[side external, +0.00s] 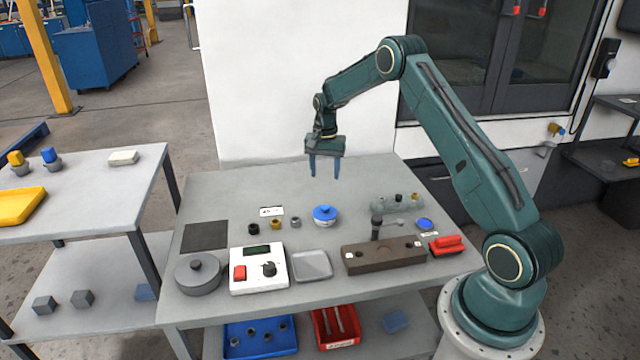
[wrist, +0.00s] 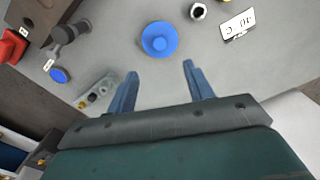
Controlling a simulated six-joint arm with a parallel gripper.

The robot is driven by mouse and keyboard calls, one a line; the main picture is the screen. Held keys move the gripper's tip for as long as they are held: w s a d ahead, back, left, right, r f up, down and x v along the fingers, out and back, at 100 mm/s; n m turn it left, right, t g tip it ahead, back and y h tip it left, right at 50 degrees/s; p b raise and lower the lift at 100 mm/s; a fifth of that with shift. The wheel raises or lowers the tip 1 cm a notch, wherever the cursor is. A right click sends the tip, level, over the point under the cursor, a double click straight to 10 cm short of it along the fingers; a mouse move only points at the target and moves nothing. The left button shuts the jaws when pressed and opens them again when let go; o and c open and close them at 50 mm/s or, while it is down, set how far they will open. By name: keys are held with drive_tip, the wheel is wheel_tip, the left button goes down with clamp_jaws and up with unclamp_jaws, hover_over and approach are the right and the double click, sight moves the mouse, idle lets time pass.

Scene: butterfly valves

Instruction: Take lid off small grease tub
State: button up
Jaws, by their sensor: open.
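A small tub with a blue knobbed lid (side external: 325,212) stands on the grey table, a little right of the middle in the side view. The lid is on the tub; only a little of the pale tub body shows under it. In the wrist view the blue lid (wrist: 159,40) is seen from above, ahead of the fingers. My gripper (side external: 325,174) points down with its two blue fingers apart and empty. It is above the table and clear of the tub. Both fingers (wrist: 158,76) also show in the wrist view, with nothing between them.
Small fittings (side external: 276,223) and a white label (side external: 271,211) lie left of the tub. In front are a white control box (side external: 258,270), a grey tray (side external: 312,266) and a brown block (side external: 384,257). A clear holder (side external: 397,203) and a red-handled item (side external: 446,245) are at right.

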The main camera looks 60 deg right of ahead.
hover_over(325, 207)
wheel_tip(325, 207, down, 7)
drive_tip(key=shift+f, duration=0.15)
drive_tip(key=shift+f, duration=2.55)
drive_tip(key=c, duration=1.1)
